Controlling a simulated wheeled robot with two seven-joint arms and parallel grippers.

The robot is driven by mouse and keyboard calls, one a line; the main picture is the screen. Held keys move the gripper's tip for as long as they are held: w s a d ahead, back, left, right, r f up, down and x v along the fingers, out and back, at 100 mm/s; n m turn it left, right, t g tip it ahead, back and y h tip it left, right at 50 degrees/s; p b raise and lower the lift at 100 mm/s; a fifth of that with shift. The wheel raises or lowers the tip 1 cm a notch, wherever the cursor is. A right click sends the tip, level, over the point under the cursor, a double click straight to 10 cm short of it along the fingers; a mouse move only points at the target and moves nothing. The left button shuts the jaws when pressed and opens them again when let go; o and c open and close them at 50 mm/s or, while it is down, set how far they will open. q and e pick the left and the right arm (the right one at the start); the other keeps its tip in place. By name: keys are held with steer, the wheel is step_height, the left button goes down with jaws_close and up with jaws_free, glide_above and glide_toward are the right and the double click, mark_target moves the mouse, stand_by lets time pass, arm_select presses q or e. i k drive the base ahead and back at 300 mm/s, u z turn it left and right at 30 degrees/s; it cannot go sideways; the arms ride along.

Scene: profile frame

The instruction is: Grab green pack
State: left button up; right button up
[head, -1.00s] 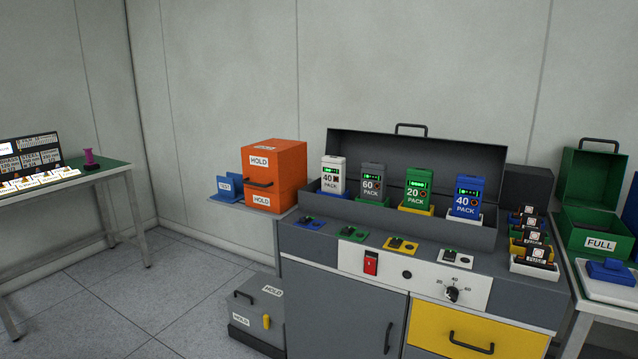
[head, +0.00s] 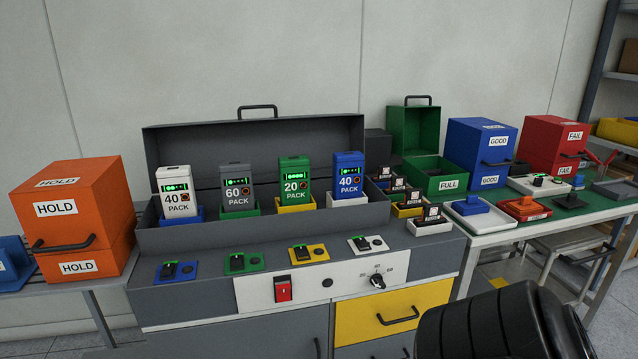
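The green pack (head: 295,177), marked 20, stands upright in a yellow holder (head: 296,205) in the grey charging case on the cabinet. A grey pack (head: 237,186) marked 60 is left of it in a green holder, and a blue pack (head: 349,174) marked 40 is right of it in a white holder. A white pack (head: 176,192) marked 40 stands at the far left in a blue holder. A black ribbed part of my arm shows at the bottom right. Neither gripper's fingers are in view.
An orange HOLD box (head: 72,220) stands left of the cabinet. The front panel has a red switch (head: 283,288) and a dial (head: 377,281). Black fuse blocks (head: 431,215) sit at the cabinet's right. A green table (head: 490,222) at right holds GOOD (head: 482,150) and FAIL (head: 555,146) boxes.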

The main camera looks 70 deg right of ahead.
mark_target(294, 170)
steer(key=z, duration=0.95)
steer(key=i, duration=0.8)
steer(key=z, duration=0.85)
